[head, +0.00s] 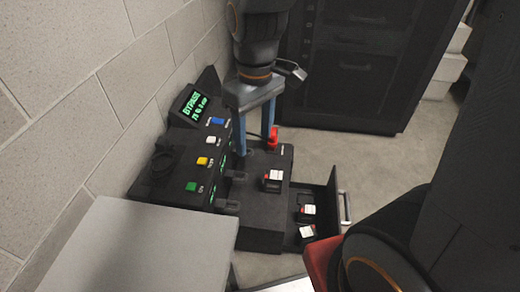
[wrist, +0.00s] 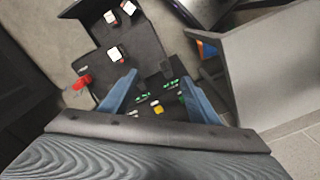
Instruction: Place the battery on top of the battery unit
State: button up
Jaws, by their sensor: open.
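The black battery unit (head: 255,205) stands low by the wall, and it also shows in the wrist view (wrist: 92,50). One small battery with a white top (head: 273,176) sits on top of the unit; it appears in the wrist view too (wrist: 116,53). Two similar batteries (head: 306,210) (head: 307,232) lie in the open drawer at the unit's right side. They are at the top of the wrist view (wrist: 110,17) (wrist: 128,8). My gripper (head: 254,145) is open, its blue fingers apart and empty above the unit, left of the red switch (head: 272,138).
A sloped panel (head: 178,165) with a green-lit screen (head: 196,106) and several coloured buttons adjoins the unit. A grey box top (head: 150,245) is in the left foreground. A block wall bounds the left and a dark cabinet (head: 350,65) the back.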

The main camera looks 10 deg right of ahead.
jog(key=s+r+m, duration=0.1)
jog(key=s+r, duration=0.2)
jog(key=s, duration=0.2)
jog(key=s+a+r+m, duration=0.1)
jog(key=s+r+m, duration=0.1)
jog(key=s, duration=0.4)
jog(key=shift+r, duration=0.4)
jog(key=shift+a, duration=0.1)
jog(key=d+r+m+p, duration=0.3)
jog(key=d+r+p, duration=0.7)
jog(key=p, duration=1.1)
notch_tip(320, 180, up, 2)
jog(key=shift+d+r+m, duration=0.15)
jog(key=shift+r+m, duration=0.05)
jog(key=shift+m, duration=0.1)
